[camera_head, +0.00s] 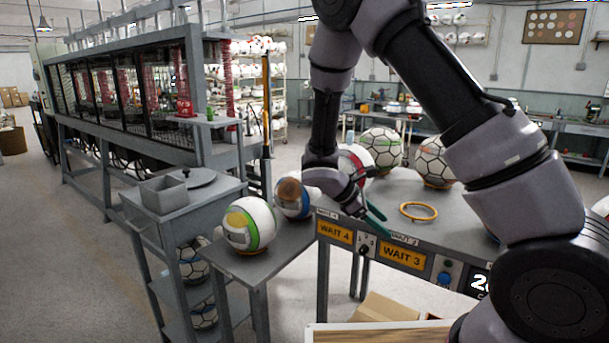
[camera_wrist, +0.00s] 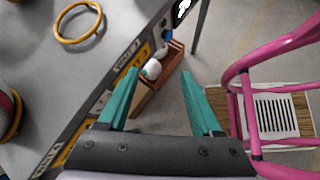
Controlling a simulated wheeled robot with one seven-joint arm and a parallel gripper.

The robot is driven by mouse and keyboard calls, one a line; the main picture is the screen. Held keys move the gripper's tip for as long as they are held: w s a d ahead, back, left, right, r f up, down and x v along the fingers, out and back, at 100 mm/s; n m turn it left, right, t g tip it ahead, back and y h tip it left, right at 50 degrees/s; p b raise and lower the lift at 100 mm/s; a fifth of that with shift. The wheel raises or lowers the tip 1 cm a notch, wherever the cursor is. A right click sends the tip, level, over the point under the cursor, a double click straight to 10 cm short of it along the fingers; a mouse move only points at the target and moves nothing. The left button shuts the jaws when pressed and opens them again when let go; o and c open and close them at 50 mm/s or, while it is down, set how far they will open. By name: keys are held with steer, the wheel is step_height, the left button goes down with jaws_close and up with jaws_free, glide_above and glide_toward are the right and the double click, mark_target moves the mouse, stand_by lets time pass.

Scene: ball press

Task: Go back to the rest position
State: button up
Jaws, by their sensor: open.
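My gripper (camera_head: 370,212) hangs near the front edge of the grey wait table (camera_head: 462,232), by the WAIT 4 and WAIT 3 signs. In the wrist view my gripper (camera_wrist: 165,100) shows two teal fingers spread wide, with nothing between them. Below the fingers lie the table's front edge, the floor and a wooden box (camera_wrist: 168,72) with a white ball. My arm reaches in from the right of the head view and bends down to the gripper. The arm partly hides a red and white ball (camera_head: 355,158).
An orange ring (camera_head: 418,211) lies empty on the table. Two patterned balls (camera_head: 381,149) (camera_head: 434,161) stand behind it. A green-yellow ball (camera_head: 249,223) and a blue-brown ball (camera_head: 292,198) sit on the side table at left. Pink tubing (camera_wrist: 250,90) stands right of the fingers.

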steer(key=s+d+r+m+t+y, duration=0.1)
steer(key=s+r+m, duration=0.4)
steer(key=r, duration=0.5)
steer(key=s+d+r+m+t+y, duration=0.2)
steer(key=s+r+m+t+y, duration=0.1)
steer(key=s+r+m+y, duration=0.3)
steer(key=s+d+r+m+t+y, duration=0.1)
steer(key=s+r+m+y, duration=0.3)
steer(key=r+m, duration=0.5)
step_height(320, 180, up, 6)
steer(key=shift+s+d+r+t, duration=0.1)
steer(key=shift+s+d+t, duration=0.2)
steer(key=shift+s+t, duration=0.4)
